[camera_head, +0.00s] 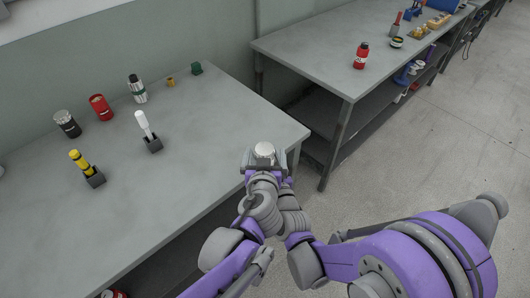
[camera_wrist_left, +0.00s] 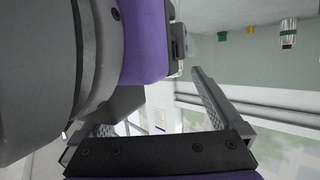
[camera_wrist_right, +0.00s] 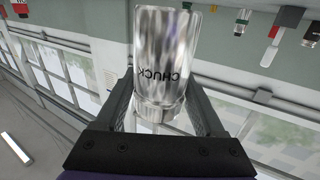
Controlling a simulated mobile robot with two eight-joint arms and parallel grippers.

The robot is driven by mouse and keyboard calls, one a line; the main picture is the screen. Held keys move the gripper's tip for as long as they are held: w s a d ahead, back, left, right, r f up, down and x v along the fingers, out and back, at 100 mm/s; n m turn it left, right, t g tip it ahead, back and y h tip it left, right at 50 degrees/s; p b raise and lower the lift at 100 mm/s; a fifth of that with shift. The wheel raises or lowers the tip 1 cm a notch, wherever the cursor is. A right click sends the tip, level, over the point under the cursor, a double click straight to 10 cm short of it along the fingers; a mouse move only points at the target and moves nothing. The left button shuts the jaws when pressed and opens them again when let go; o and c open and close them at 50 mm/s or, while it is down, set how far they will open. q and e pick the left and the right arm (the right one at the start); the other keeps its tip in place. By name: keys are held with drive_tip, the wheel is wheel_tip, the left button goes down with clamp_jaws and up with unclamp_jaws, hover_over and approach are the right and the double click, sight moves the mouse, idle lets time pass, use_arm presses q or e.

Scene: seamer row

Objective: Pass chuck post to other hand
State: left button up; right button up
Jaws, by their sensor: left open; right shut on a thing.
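The chuck post (camera_wrist_right: 160,55) is a shiny silver cylinder marked CHUCK, with a narrower lower end. My right gripper (camera_wrist_right: 158,108) is shut on that lower end, with a finger on each side. In the head view the top of the post (camera_head: 264,150) shows just off the near right corner of the bench. My left gripper (camera_wrist_left: 160,88) is open, with nothing between its fingers. The arms come together close below the post in the head view, and the left fingers cannot be made out there. A purple and grey arm part fills the left of the left wrist view.
The grey bench (camera_head: 215,125) holds a white-handled tool (camera_head: 146,128), a yellow-handled tool (camera_head: 85,166), a red can (camera_head: 100,107), a black jar (camera_head: 67,124) and a silver-green can (camera_head: 137,89). A second bench (camera_head: 320,58) with a red bottle (camera_head: 361,56) stands beyond a gap.

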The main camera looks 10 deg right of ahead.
use_arm(q)
drive_tip(key=shift+w+f, duration=0.15)
drive_tip(key=shift+w, duration=0.2)
drive_tip(key=shift+c, duration=0.2)
drive_tip(key=shift+d, duration=0.1)
drive_tip(key=c, duration=1.4)
drive_tip(key=shift+c, duration=0.2)
use_arm(e)
drive_tip(key=o, duration=1.5)
